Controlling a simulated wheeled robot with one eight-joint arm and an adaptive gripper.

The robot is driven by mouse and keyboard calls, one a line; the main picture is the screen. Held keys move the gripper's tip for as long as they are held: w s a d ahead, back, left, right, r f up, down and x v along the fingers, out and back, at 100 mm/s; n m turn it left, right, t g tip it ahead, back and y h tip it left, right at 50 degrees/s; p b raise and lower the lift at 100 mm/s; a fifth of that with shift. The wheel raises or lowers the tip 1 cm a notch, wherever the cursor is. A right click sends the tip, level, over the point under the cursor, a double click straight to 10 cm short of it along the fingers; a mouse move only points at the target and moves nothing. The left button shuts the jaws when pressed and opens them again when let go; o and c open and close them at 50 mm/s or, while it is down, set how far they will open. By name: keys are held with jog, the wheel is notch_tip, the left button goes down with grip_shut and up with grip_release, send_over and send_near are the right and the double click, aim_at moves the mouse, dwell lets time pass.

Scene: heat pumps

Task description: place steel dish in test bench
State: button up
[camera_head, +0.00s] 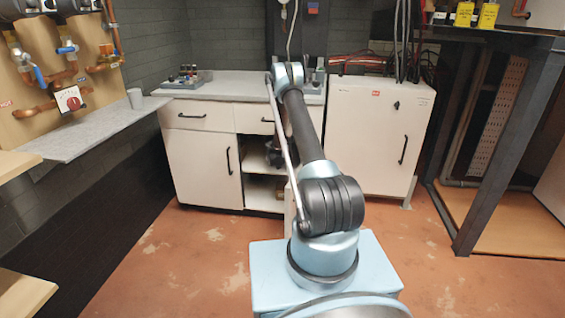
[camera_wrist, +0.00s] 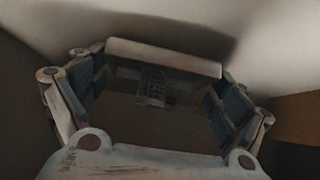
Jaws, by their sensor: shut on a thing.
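In the wrist view my gripper (camera_wrist: 160,72) has its two fingers set apart on either side of a pale, wide, round-edged piece. This piece looks like the edge of the steel dish (camera_wrist: 165,52), but the view is too dark to be sure. In the head view my arm rises and bends over in front of the counter; my gripper is hidden or too dark to make out there.
A white cabinet (camera_head: 203,165) has an open middle bay with shelves (camera_head: 265,190). A tray of small items (camera_head: 187,78) lies on its counter. A white box cabinet (camera_head: 372,130) and dark frame (camera_head: 500,130) stand right. Floor is clear.

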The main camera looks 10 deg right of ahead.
jog(key=shift+w+d, duration=0.15)
jog(key=shift+w, duration=0.35)
jog(key=shift+w+f, duration=0.15)
jog(key=shift+f, duration=0.2)
jog(key=shift+a+f, duration=0.25)
jog(key=shift+d+f, duration=0.15)
jog(key=shift+d, duration=0.15)
jog(key=shift+f, duration=0.1)
jog(key=o, duration=1)
jog(key=shift+o, duration=0.2)
jog(key=v, duration=1.2)
